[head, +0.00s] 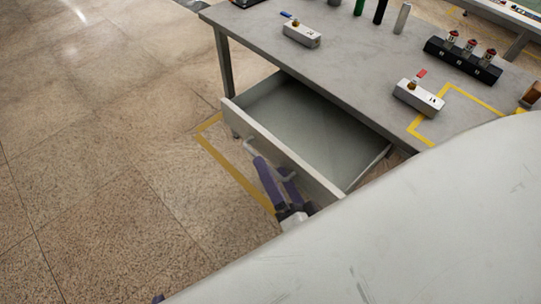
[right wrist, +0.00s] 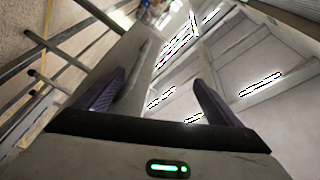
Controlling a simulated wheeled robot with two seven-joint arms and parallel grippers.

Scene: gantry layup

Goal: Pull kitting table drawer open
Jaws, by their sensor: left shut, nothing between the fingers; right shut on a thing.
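The kitting table (head: 350,60) has its grey drawer (head: 300,125) pulled well out, and the inside looks empty. The drawer's bar handle (head: 250,147) is on its front panel. My right gripper (head: 271,172), with purple fingers, is at this handle and shut on it; the fingers hide part of the bar. In the right wrist view the two purple fingers (right wrist: 160,85) show beside the pale drawer front (right wrist: 120,55). Only a small purple tip of my left gripper (head: 158,299) shows at the bottom edge of the head view, shut and empty, away from the drawer.
On the tabletop are two white blocks (head: 302,35) (head: 425,98), a black holder with red-topped parts (head: 462,60), and several cylinders (head: 380,12). Yellow tape marks the floor (head: 235,172) below the drawer. The tiled floor at left is clear. A large pale surface covers the lower right.

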